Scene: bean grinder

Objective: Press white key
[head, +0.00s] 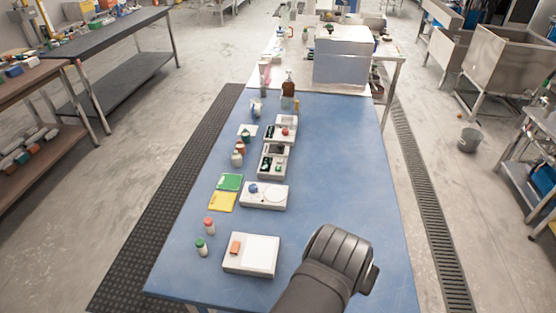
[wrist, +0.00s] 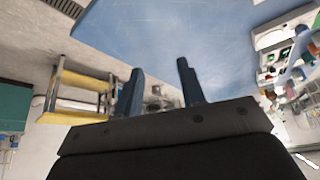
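My gripper (wrist: 160,84) shows in the wrist view with its two dark fingers apart and nothing between them. In the head view my dark wrist and arm cover the right front of the blue table (head: 345,190), and the fingertips are hidden. I cannot make out a white key for certain. Several pale devices stand in a row left of my arm. The nearest device (head: 250,265) has a flat white top and an orange block. Behind it is a white device with a blue knob (head: 264,195). My arm is apart from both.
Two small bottles with red (head: 209,226) and green (head: 201,247) caps stand left of the nearest device. Green (head: 230,182) and yellow (head: 222,202) pads lie behind them. A brown bottle (head: 288,86) stands at the far end. The table's right side behind my arm is clear.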

